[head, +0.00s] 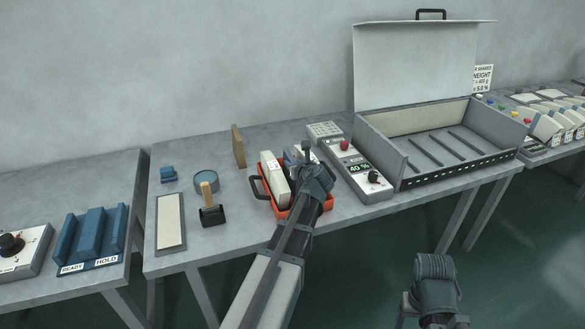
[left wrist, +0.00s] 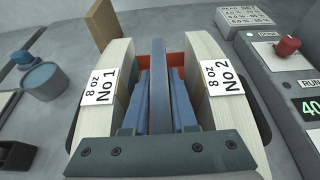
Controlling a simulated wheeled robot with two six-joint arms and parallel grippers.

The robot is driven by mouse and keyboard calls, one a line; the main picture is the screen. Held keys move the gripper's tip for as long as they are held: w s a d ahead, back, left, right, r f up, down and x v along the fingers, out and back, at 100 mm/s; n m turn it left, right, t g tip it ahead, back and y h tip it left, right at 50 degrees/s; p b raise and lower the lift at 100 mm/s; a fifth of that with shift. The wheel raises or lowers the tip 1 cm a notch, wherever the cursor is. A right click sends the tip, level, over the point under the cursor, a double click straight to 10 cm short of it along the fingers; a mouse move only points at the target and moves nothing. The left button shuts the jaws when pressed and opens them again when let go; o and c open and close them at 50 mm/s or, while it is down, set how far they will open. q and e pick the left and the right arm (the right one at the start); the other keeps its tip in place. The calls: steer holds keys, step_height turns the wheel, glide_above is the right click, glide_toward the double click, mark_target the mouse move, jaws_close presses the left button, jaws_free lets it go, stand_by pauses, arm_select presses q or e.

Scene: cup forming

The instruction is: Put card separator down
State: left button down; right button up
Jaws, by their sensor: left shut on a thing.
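The card separator looks to be a blue upright plate (left wrist: 160,85) in the left wrist view. It stands between two pale card stacks labelled 8 oz No 1 (left wrist: 110,80) and 8 oz No 2 (left wrist: 215,75). My left gripper (left wrist: 160,100) is shut on this plate, with one finger along each side. In the head view my left gripper (head: 307,168) is over the orange tray (head: 284,213) and hides much of it. The separator's lower edge is hidden, so I cannot tell whether it touches the tray floor.
A brown board (head: 238,146) stands upright behind the tray. A control box (head: 357,168) and an open-lidded grey case (head: 440,145) stand close on the right.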

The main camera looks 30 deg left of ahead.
arm_select(q)
steer(key=shift+f, duration=0.15)
steer(key=c, duration=0.7)
jaws_free()
steer(key=shift+r, duration=0.2)
steer(key=p+v, duration=0.4)
steer(key=v, duration=0.8)
steer(key=shift+r+p, duration=0.1)
steer(key=shift+p, duration=0.2)
